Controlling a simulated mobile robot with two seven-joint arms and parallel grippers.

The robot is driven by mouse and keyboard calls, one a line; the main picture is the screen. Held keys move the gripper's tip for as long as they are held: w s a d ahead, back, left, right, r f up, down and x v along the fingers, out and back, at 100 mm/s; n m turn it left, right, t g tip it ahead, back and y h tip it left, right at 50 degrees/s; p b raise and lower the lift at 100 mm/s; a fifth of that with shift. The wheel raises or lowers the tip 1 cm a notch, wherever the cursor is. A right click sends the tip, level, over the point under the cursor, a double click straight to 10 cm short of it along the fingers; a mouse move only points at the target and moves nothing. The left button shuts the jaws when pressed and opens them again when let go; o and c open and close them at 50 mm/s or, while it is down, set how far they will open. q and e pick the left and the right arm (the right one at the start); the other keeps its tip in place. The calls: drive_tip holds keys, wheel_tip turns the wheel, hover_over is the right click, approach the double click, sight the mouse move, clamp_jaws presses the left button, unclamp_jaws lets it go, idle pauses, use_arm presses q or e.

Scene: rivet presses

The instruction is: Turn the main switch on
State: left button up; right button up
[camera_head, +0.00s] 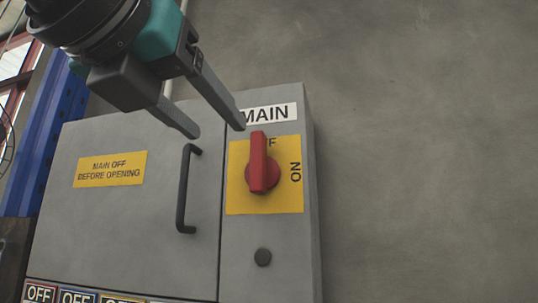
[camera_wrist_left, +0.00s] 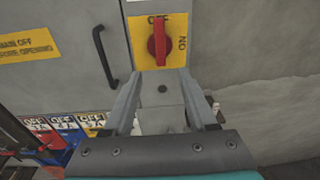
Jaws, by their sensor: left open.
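The red main switch (camera_head: 260,170) sits on a yellow plate (camera_head: 283,200) on the grey cabinet. Its handle stands upright, pointing at the partly covered OFF mark; ON is printed at the right. The switch also shows in the left wrist view (camera_wrist_left: 158,46), beyond the fingers. My left gripper (camera_head: 218,130) is open and empty, up and left of the switch in the head view, apart from the handle. One fingertip overlaps the edge of the MAIN label (camera_head: 270,114). In the wrist view its two fingers (camera_wrist_left: 160,92) are spread below the switch. My right gripper is not in view.
A black door handle (camera_head: 184,190) stands out from the cabinet door (camera_head: 120,230) left of the switch. Several OFF labels line the bottom left. A blue post (camera_head: 47,135) stands at the left. Bare wall lies to the right.

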sight(256, 150)
use_arm(q)
drive_tip(key=shift+t+y, duration=0.3)
drive_tip(key=shift+t, duration=0.3)
drive_tip(key=x, duration=0.4)
drive_tip(key=p+x, duration=0.1)
drive_tip(key=x, duration=0.3)
drive_tip(key=r+p+x, duration=0.1)
drive_tip(key=x, duration=0.4)
drive_tip(key=shift+s+d+r, duration=0.1)
drive_tip(key=shift+s+d, duration=0.1)
drive_tip(key=shift+d, duration=0.2)
drive_tip(key=shift+w+d, duration=0.15)
drive_tip(key=shift+w, duration=0.2)
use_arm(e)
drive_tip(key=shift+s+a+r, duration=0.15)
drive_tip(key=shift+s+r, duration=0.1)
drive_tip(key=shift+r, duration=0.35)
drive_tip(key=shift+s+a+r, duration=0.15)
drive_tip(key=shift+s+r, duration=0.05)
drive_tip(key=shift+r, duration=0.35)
use_arm(q)
clamp_jaws()
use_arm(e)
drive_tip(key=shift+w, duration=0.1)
